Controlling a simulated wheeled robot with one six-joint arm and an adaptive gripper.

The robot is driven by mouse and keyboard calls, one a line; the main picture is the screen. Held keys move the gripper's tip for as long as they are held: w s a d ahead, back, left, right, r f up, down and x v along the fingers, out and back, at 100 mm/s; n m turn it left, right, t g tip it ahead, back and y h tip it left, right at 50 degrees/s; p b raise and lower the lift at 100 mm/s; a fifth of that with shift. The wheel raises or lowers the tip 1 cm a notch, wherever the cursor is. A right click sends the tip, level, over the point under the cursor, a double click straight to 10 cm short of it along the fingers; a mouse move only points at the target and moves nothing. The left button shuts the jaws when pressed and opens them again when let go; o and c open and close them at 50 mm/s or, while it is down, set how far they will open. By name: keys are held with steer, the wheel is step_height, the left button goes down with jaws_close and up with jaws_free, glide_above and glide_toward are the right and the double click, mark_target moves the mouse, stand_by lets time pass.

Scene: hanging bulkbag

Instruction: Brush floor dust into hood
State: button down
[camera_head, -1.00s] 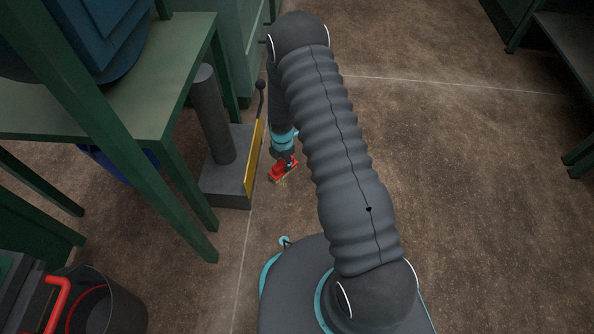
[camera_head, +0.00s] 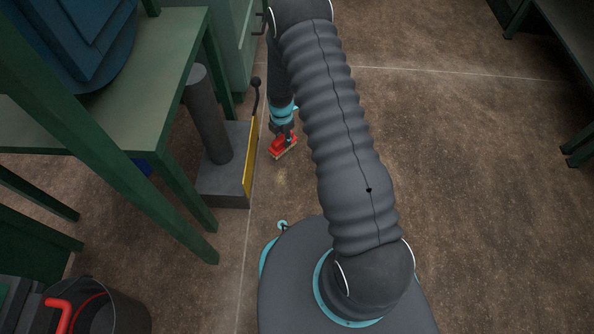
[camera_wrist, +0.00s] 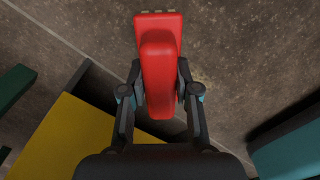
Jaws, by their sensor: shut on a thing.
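My gripper (camera_head: 284,128) is shut on a red brush (camera_head: 283,147), with pale bristles at its lower edge. In the wrist view the red brush (camera_wrist: 158,60) sits upright between both fingers. The brush is just right of the dust hood (camera_head: 223,186), a grey box with a yellow front plate (camera_head: 251,160), a black lever and a thick grey pipe. The yellow plate (camera_wrist: 70,140) also shows at lower left in the wrist view. A faint pale dust patch (camera_head: 281,178) lies on the floor below the brush. I cannot tell whether the bristles touch the floor.
A green table frame (camera_head: 185,190) stands left of the hood. A dark bucket with a red handle (camera_head: 58,314) is at lower left. Green shelving (camera_head: 565,60) stands at the right edge. The floor (camera_head: 480,200) right of my arm is clear.

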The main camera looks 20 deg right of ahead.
steer(key=shift+r+p, duration=1.25)
steer(key=shift+r, duration=1.4)
